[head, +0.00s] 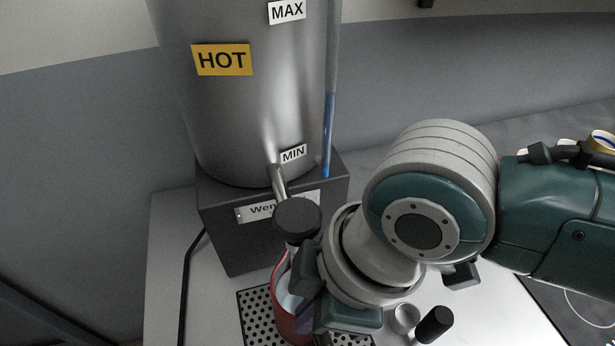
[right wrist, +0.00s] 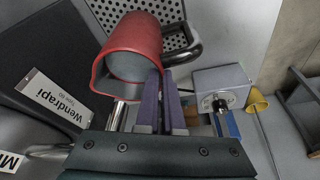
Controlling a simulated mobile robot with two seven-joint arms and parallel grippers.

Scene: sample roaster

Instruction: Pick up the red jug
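The red jug (head: 283,322) stands on the perforated drip tray under the boiler's tap (head: 297,214), partly hidden by my right gripper in the head view. In the right wrist view the jug (right wrist: 134,38) shows its pale inside and a dark loop handle (right wrist: 192,46). My right gripper (right wrist: 161,76) has its two purple fingers close together, with the tips at the jug's rim where the handle joins. A narrow gap shows between the fingers; whether they press on the handle is unclear. My left gripper is out of view.
The steel boiler (head: 235,110) with a HOT label stands on a dark base (head: 228,238) close behind the jug. A small cup (head: 405,318) and a black-ended object (head: 434,325) lie right of the drip tray (head: 252,307). A grey box (right wrist: 222,82) shows in the wrist view.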

